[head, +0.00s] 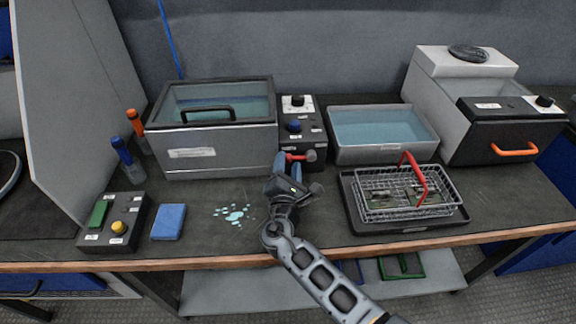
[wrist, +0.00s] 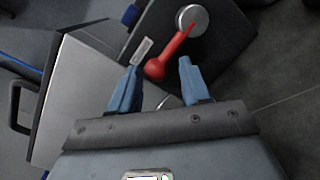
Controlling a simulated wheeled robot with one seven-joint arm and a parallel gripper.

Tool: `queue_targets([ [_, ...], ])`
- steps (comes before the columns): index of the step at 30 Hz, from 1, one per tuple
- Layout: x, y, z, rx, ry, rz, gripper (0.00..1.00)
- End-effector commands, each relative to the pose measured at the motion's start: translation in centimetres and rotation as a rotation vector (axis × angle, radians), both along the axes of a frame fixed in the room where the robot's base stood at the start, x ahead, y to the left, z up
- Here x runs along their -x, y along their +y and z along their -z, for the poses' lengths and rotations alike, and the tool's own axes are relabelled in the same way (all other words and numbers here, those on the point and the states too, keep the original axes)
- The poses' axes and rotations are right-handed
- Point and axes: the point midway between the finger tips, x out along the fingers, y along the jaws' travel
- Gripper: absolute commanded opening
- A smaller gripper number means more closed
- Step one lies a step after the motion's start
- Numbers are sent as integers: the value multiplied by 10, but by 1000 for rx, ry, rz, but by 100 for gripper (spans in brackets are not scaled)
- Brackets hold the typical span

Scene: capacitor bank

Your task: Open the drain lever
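The drain lever (wrist: 176,52) is red with a rounded red knob and is mounted at a round metal pivot on a dark control box (head: 304,138). In the head view the lever (head: 298,157) sticks out sideways low on the box front. My gripper (wrist: 156,80) is open, with its blue fingers on either side of the red knob. The knob sits between or just beyond the fingertips; I cannot tell if they touch it. In the head view my gripper (head: 288,172) is in front of the box and partly hides the lever.
A lidded grey tank (head: 222,150) stands left of the box. A water-filled basin (head: 384,158) stands right. A wire basket (head: 410,190) sits in a black tray (head: 400,228).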

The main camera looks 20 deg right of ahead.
Motion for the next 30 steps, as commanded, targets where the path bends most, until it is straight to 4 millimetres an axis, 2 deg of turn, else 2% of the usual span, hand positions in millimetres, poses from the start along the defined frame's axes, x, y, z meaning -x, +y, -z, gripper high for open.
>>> queue_targets([
  [2, 0, 0, 0, 0, 0, 0, 39],
  [14, 0, 0, 0, 1, 0, 1, 0],
  [30, 0, 0, -3, -19, -9, 2, 0],
])
